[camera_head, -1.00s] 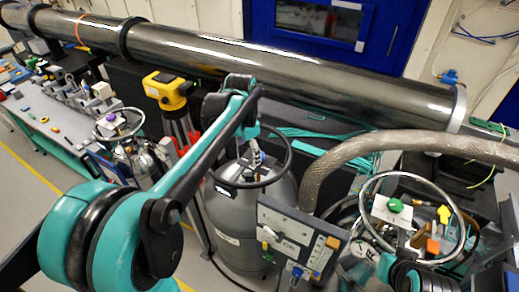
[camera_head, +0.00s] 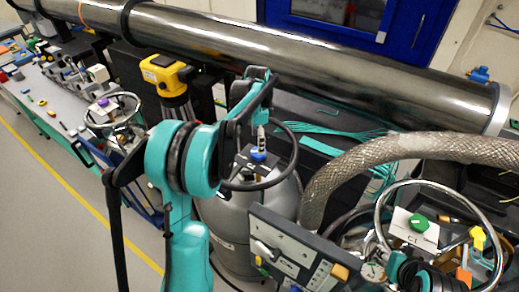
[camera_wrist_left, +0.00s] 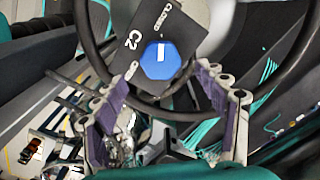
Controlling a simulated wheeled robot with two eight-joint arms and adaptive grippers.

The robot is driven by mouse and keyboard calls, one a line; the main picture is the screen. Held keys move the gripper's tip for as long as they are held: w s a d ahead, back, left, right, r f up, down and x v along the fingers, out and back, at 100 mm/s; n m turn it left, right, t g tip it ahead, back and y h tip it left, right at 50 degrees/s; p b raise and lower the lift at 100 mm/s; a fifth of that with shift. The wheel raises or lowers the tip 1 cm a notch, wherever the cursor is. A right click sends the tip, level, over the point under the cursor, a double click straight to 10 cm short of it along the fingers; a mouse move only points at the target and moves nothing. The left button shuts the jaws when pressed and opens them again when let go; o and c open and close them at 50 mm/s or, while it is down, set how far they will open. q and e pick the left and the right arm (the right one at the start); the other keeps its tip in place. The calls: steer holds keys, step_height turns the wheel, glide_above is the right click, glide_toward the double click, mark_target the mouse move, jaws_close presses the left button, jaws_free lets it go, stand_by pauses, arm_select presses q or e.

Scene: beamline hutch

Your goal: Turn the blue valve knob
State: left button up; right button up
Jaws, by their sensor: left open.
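The blue valve knob (camera_head: 258,156) sits on top of a grey tank, inside a dark ring handle. In the left wrist view the knob (camera_wrist_left: 160,60) has a white pointer line and sits on a dark plate (camera_wrist_left: 133,42) marked C2 and apparently CLOSED. My left gripper (camera_wrist_left: 165,98) is open and empty. Its purple-padded fingers are spread to either side below the knob, which lies ahead of them, apparently untouched. In the head view my left wrist hangs above the knob and hides part of the tank top.
The dark ring handle (camera_head: 290,165) surrounds the knob. A control panel (camera_head: 290,255) stands in front of the tank. A braided hose (camera_head: 345,175) and another ringed valve with a green knob (camera_head: 419,223) are at right. A yellow instrument (camera_head: 165,72) is at left.

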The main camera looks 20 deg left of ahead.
mark_target(254, 155)
arm_select(q)
step_height(254, 155, down, 5)
steer(key=shift+f, duration=0.1)
steer(key=shift+c, duration=0.3)
steer(key=shift+w, duration=0.1)
steer(key=c, duration=1.1)
